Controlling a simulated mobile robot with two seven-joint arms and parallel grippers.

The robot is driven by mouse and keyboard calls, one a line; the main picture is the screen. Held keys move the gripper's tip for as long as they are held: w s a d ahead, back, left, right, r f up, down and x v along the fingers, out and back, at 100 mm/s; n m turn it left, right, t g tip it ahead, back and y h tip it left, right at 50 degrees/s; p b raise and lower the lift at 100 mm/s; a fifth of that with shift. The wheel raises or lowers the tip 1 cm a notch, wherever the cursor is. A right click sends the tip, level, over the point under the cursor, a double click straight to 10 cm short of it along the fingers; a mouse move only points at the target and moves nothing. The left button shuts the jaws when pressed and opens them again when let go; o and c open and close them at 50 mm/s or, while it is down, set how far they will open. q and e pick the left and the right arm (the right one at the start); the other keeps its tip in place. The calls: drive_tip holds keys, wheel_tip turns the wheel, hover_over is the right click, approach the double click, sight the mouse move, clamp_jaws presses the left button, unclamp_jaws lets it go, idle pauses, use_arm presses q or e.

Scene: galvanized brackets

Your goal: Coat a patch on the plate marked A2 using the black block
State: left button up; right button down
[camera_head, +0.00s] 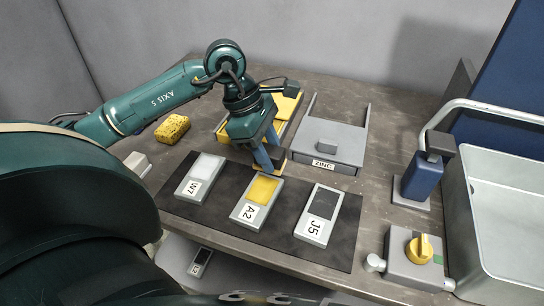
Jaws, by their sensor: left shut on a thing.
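The plate marked A2 (245,213) lies in the middle of a dark mat, with a yellow patch (263,190) on its far part. My left gripper (268,158) points down just beyond the far end of this plate. It is shut on a small block (276,156), dark with a yellowish lower edge, mostly hidden by the fingers. The block is close to the plate's far end; I cannot tell if they touch. My right gripper is not in view.
Plate W7 (190,188) with a white patch and plate J5 (311,226) with a dark patch flank A2 on the mat (345,225). Behind stand a yellow tray (285,106) and a grey ZINC box (335,138). A sponge (172,128), blue dispenser (421,175), yellow-knobbed unit (415,265) and metal bin (500,190) stand around.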

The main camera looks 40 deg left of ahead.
use_arm(q)
drive_tip(key=shift+r+p, duration=1.05)
drive_tip(key=shift+r, duration=1.2)
